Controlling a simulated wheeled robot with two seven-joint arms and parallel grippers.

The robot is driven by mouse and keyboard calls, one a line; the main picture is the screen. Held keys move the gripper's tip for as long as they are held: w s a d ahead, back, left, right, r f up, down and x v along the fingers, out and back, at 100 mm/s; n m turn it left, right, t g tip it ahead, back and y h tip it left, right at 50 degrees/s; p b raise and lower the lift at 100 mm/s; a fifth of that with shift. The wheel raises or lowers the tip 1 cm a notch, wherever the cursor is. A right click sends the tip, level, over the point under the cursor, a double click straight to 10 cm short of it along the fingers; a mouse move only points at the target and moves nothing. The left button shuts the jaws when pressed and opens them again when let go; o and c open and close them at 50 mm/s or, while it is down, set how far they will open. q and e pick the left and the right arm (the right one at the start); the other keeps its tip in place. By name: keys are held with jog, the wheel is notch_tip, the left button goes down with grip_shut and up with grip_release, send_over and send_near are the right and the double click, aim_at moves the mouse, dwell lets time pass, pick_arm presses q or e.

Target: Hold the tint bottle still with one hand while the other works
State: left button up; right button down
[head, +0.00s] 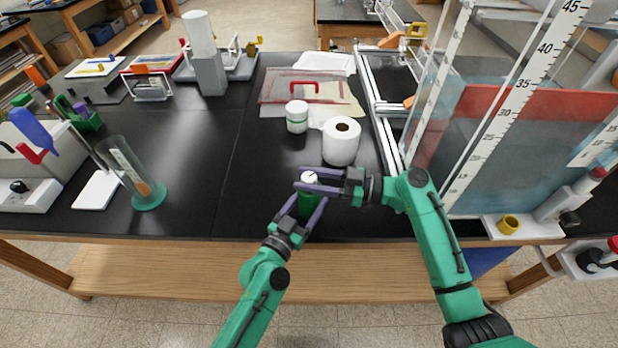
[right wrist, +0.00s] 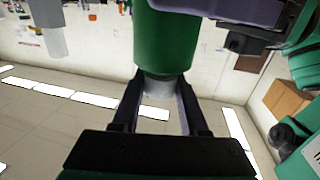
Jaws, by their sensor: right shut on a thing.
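The tint bottle (head: 307,203) is green with a white cap (head: 309,177) and stands upright near the front edge of the black bench. My left gripper (head: 303,212) has a finger on each side of the green body and appears shut on it. My right gripper (head: 314,180) comes in from the right and is shut on the white cap. In the right wrist view, the green body (right wrist: 166,40) hangs from the top and the cap (right wrist: 159,88) sits between my fingers. The fingers partly hide the bottle in the head view.
A paper roll (head: 341,142) and a white jar (head: 297,117) stand behind the bottle. A clear cylinder with a green base (head: 149,196) is at the left. A tall tank with a scale (head: 530,140) stands at the right.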

aim_at(310, 176)
jog(key=n+g, duration=0.2)
jog(key=g, duration=0.1)
jog(key=n+g, duration=0.2)
jog(key=g, duration=0.1)
jog(key=shift+w+d, duration=0.1)
jog(key=shift+w, duration=0.1)
jog(key=shift+f+n+g, duration=0.1)
jog(key=shift+n+g, duration=0.2)
jog(key=shift+g, duration=0.4)
jog(key=shift+s+g, duration=0.15)
jog(key=shift+g, duration=0.15)
jog(key=shift+c, duration=2.1)
grip_release()
notch_tip(310, 176, up, 10)
jog(key=shift+r, duration=0.1)
